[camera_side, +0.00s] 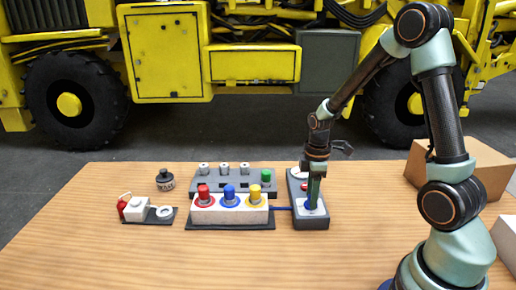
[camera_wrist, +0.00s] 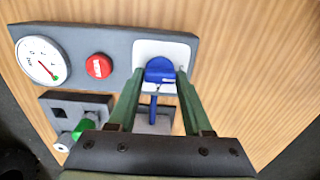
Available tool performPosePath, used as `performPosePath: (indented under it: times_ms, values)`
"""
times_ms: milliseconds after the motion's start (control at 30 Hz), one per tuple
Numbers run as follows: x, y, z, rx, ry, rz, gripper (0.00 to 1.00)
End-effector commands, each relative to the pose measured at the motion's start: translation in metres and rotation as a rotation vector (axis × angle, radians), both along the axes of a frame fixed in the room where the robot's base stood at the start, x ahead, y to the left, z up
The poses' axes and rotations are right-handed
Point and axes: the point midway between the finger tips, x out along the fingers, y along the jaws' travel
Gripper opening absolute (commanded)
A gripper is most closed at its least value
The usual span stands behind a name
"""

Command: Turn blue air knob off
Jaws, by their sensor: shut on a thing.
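The blue air knob (camera_wrist: 160,69) sits on a white plate (camera_wrist: 178,46) at one end of a grey panel (camera_wrist: 118,45). My gripper (camera_wrist: 159,76) points down at the panel, its two green fingers on either side of the knob and closed on it. In the side view my gripper (camera_side: 314,203) stands over the near end of the grey panel (camera_side: 296,219) and hides most of the knob there. The knob's exact angle is hard to read.
The panel also carries a round dial gauge (camera_wrist: 41,59) and a red button (camera_wrist: 99,66). To its left stand a white box with red (camera_side: 203,195), blue (camera_side: 229,196) and yellow (camera_side: 255,194) knobs, and a small black weight (camera_side: 165,180). Cardboard boxes (camera_side: 480,165) stand right.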

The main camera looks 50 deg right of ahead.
Motion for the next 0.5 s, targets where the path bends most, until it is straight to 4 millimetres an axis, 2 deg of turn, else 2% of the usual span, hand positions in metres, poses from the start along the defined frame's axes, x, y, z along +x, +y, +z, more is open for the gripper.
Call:
performPosePath:
  times_ms: [467, 500]
  values:
    - [0.0003, 0.0001, 0.0014, 0.0, 0.0, 0.016, 0.0]
    - [0.0003, 0.0001, 0.0014, 0.0, 0.0, 0.016, 0.61]
